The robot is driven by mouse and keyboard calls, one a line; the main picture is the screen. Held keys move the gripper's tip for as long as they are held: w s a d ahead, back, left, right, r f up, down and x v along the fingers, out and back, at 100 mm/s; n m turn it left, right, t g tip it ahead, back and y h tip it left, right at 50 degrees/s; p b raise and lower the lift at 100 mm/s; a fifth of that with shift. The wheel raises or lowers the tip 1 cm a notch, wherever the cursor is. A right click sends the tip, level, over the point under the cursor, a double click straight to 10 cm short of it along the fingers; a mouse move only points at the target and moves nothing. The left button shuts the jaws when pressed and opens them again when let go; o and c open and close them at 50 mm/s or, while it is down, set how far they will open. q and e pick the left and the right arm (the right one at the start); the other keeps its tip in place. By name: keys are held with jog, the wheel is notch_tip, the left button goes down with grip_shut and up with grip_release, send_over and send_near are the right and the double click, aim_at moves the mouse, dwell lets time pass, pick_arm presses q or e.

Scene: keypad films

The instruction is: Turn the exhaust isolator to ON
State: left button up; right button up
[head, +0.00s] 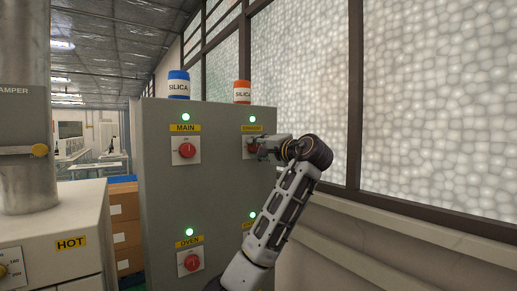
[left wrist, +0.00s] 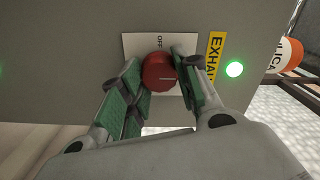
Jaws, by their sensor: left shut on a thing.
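The exhaust isolator is a red round knob (head: 251,147) on a white plate at the upper right of the grey cabinet, under a yellow label; its green lamp (head: 252,119) is lit. In the left wrist view the red knob (left wrist: 159,73) sits between the fingers of my left gripper (left wrist: 160,82), which is shut on it. The knob's white mark lies across the picture, pointing toward the yellow EXHAUST label (left wrist: 215,55). OFF is printed beside the knob, off the mark's line. The ON print is hidden. My right gripper is not in view.
The cabinet (head: 220,190) also bears a MAIN knob (head: 187,150), an OVEN knob (head: 191,262) and a partly hidden fourth switch, with lit green lamps. A HOT cabinet (head: 70,220) is at the left; a window wall is at the right.

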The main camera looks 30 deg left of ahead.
pick_arm(q)
jog(key=o, duration=0.9)
jog(key=shift+o, duration=0.6)
jog(key=shift+d, duration=0.1)
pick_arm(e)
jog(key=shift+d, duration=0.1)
pick_arm(q)
jog(key=v, duration=1.2)
jog(key=shift+w, duration=0.1)
